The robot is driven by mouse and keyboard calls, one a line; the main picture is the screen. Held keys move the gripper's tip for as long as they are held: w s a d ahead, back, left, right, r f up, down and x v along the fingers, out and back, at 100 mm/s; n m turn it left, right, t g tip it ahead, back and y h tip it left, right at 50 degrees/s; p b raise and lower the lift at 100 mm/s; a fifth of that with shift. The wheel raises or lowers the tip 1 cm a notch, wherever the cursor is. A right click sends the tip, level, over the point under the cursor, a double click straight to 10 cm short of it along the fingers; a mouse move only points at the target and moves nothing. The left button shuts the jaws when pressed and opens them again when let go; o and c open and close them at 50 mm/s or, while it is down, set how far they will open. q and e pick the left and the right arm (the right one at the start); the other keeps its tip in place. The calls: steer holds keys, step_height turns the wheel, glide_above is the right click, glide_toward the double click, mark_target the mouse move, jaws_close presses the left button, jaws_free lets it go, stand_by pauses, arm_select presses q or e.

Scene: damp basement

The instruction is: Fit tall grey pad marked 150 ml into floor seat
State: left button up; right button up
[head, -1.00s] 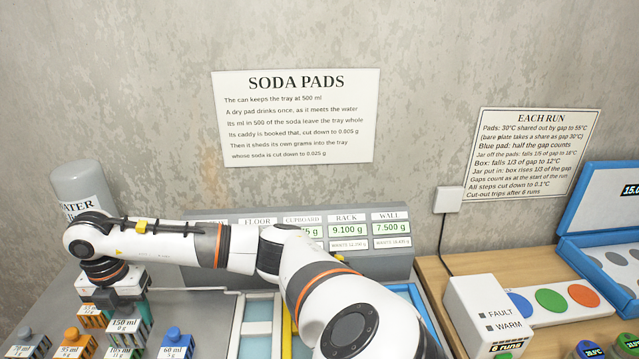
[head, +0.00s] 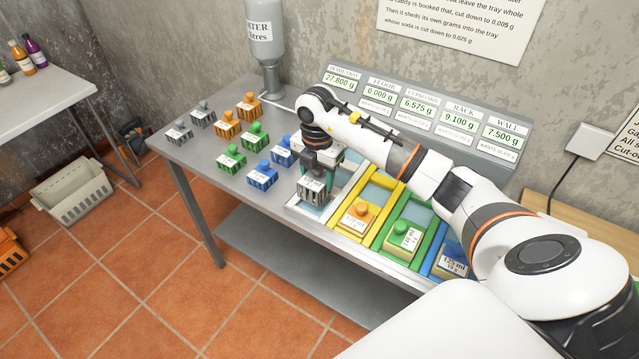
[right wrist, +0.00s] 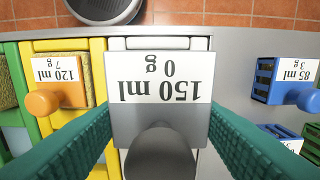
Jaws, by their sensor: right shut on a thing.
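My right gripper (head: 314,166) is shut on the tall grey pad (head: 312,188), held upright. In the right wrist view the pad (right wrist: 160,110) sits between the two teal fingers (right wrist: 160,140), its label reading 150 ml, 0 g. In the head view the pad is at the near part of the white bay (head: 350,170), leftmost in the tray, which I take for the floor seat. The pad and gripper partly cover this bay. I cannot tell whether the pad touches its bottom. The FLOOR display (head: 380,96) reads 0.000 g. My left gripper is not in view.
The display panel (head: 440,110) stands behind.

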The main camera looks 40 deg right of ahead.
mark_target(318, 187)
steer(key=f, duration=0.3)
steer(key=shift+s+f+p, duration=0.2)
steer(key=shift+f+p, duration=0.05)
steer(key=shift+p, duration=0.15)
steer(key=shift+f, duration=0.35)
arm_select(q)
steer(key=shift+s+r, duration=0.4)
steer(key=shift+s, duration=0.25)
arm_select(e)
steer(key=shift+w, duration=0.1)
steer(key=shift+f, duration=0.2)
steer(key=o, duration=1)
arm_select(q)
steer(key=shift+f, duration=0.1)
arm_select(e)
steer(key=shift+r, duration=0.1)
